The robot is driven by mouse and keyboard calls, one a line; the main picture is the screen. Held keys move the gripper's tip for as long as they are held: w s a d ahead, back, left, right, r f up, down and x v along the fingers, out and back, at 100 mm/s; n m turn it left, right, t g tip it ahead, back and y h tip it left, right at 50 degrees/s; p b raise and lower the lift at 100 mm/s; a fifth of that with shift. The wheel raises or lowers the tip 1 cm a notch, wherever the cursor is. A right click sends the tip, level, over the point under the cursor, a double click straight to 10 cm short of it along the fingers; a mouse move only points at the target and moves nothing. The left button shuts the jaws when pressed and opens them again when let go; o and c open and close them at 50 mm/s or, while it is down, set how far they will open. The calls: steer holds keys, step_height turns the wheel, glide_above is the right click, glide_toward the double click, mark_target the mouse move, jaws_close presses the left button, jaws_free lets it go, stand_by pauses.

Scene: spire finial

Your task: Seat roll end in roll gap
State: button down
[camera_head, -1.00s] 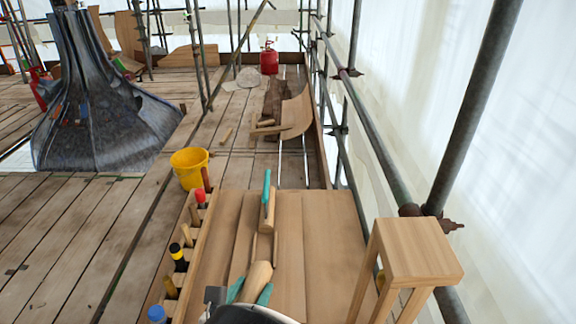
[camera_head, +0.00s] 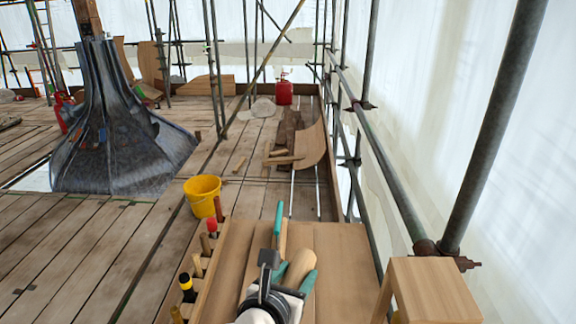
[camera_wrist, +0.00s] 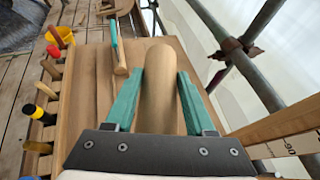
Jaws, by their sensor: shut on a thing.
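My gripper (camera_wrist: 160,74) has two teal fingers shut on a pale, round-ended wooden roll, the roll end (camera_wrist: 158,100). In the head view the gripper (camera_head: 294,276) and the roll end (camera_head: 299,266) are over the workbench (camera_head: 340,245). In the wrist view the roll end points forward over the bench; I cannot tell whether it touches the bench. A grey lead-clad spire base (camera_head: 120,145) with a flared foot stands on the deck at the far left. I cannot make out the roll gap in either view.
A teal-and-wood tool (camera_wrist: 118,50) lies on the bench just ahead, left of the roll end. Upright tools (camera_head: 187,288) stand along the bench's left edge, with a yellow bucket (camera_head: 202,195) beyond. A wooden stool (camera_head: 432,288) and scaffold poles (camera_head: 495,125) are at right.

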steer(key=s+a+f+n+y, duration=0.35)
steer(key=s+a+f, duration=0.85)
steer(key=f, duration=0.4)
steer(key=shift+t+y, duration=0.25)
steer(key=shift+t, duration=0.15)
steer(key=f, duration=0.2)
steer(key=s+f, duration=0.1)
steer(key=f, duration=0.5)
steer(key=shift+s+f, duration=0.15)
steer(key=shift+f, duration=0.05)
steer(key=shift+c, duration=1.2)
jaws_free()
steer(key=shift+r, duration=0.1)
